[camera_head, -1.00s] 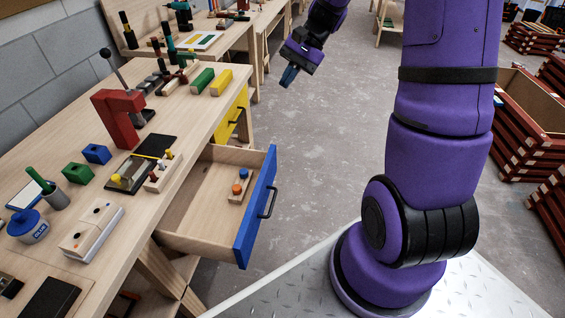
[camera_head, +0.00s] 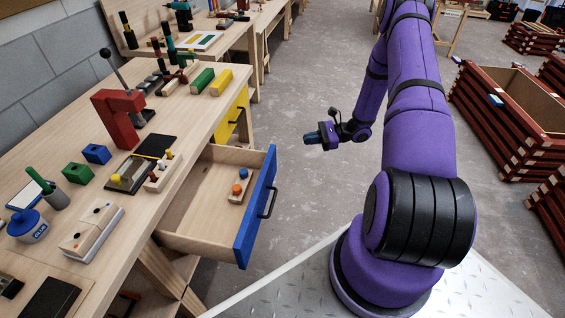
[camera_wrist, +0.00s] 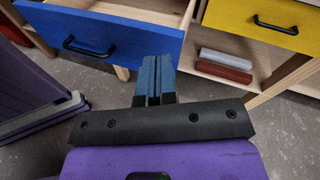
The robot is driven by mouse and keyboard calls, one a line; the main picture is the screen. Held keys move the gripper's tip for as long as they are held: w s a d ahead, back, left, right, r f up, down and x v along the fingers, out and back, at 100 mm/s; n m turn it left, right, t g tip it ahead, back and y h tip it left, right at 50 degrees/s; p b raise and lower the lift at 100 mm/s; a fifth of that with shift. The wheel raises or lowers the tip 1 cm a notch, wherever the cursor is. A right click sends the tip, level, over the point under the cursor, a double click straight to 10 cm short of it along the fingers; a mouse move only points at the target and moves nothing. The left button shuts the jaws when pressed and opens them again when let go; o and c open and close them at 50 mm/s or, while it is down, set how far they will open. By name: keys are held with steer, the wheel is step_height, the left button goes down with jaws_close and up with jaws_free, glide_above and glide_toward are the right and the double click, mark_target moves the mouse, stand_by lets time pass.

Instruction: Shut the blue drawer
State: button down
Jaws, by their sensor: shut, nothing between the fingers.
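The blue drawer (camera_head: 257,210) stands pulled out from the workbench, its blue front and black handle facing the open floor. A wooden piece with an orange and a blue knob (camera_head: 238,187) lies inside it. My gripper (camera_head: 308,138) is shut and empty, in the air to the right of the drawer front and apart from it in the head view. In the wrist view, my gripper's blue fingers (camera_wrist: 155,66) are together, and the blue drawer front (camera_wrist: 110,32) with its handle fills the upper left. I cannot tell the exact gap between them.
A yellow drawer (camera_head: 233,119) sits beyond the blue one; it also shows in the wrist view (camera_wrist: 262,20). The workbench top (camera_head: 200,127) holds a red clamp-like block, coloured blocks and tools. Red crates (camera_head: 510,110) stand at the right. The floor between is clear.

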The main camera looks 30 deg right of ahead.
mark_target(217, 151)
steer(key=s+d+f+m+t+h, duration=0.25)
steer(key=f+m+t, duration=0.35)
steer(key=f, duration=0.7)
steer(key=x, duration=1.3)
steer(key=shift+s+a, duration=0.3)
steer(key=shift+a, duration=0.1)
steer(key=shift+y, duration=0.25)
steer(key=x, duration=1.7)
steer(key=f+x, duration=0.1)
steer(key=x, duration=0.8)
steer(key=shift+a+r, duration=0.1)
steer(key=shift+a, duration=0.3)
steer(key=shift+w+a+r, duration=0.15)
steer(key=shift+w, duration=0.1)
steer(key=shift+w+a+r, duration=0.1)
steer(key=shift+r, duration=0.05)
